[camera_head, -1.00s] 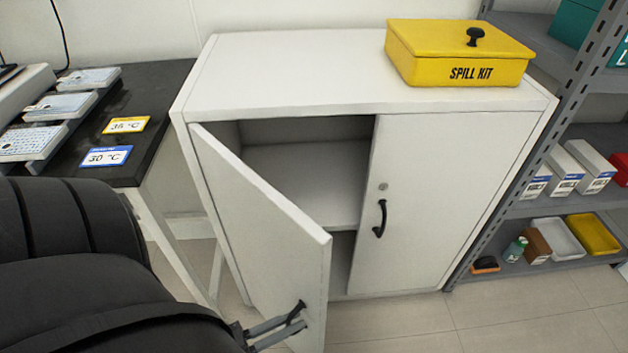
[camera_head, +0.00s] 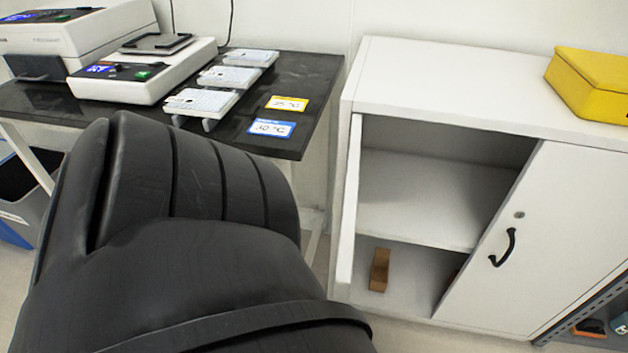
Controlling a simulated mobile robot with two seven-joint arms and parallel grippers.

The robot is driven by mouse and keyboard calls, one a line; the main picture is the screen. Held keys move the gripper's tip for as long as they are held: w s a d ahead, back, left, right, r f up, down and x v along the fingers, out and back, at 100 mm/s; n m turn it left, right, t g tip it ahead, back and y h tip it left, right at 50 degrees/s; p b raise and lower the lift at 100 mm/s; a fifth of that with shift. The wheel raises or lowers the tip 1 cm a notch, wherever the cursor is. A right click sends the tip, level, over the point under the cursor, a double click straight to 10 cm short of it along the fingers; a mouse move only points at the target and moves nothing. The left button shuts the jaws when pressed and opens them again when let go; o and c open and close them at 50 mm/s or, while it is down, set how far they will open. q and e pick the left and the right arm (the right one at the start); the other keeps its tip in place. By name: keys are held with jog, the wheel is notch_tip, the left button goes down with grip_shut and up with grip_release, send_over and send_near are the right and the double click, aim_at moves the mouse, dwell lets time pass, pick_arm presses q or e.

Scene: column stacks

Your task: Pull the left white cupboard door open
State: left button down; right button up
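The left white cupboard door (camera_head: 349,210) stands wide open and shows nearly edge-on at the left side of the white cupboard (camera_head: 450,85). The opening shows a shelf (camera_head: 420,205) and, on the cupboard floor, a small brown block (camera_head: 379,270). The right door (camera_head: 570,220) is shut and has a black handle (camera_head: 503,247). My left arm fills the lower left and hides the area in front of the open door. The left door's handle is hidden. Neither of my grippers shows in the head view.
A black table (camera_head: 315,85) stands left of the cupboard. It holds a white device (camera_head: 140,80), several white trays (camera_head: 200,101) and two temperature cards (camera_head: 271,128). A yellow box (camera_head: 590,85) sits on the cupboard top. A grey rack (camera_head: 600,300) stands at the lower right.

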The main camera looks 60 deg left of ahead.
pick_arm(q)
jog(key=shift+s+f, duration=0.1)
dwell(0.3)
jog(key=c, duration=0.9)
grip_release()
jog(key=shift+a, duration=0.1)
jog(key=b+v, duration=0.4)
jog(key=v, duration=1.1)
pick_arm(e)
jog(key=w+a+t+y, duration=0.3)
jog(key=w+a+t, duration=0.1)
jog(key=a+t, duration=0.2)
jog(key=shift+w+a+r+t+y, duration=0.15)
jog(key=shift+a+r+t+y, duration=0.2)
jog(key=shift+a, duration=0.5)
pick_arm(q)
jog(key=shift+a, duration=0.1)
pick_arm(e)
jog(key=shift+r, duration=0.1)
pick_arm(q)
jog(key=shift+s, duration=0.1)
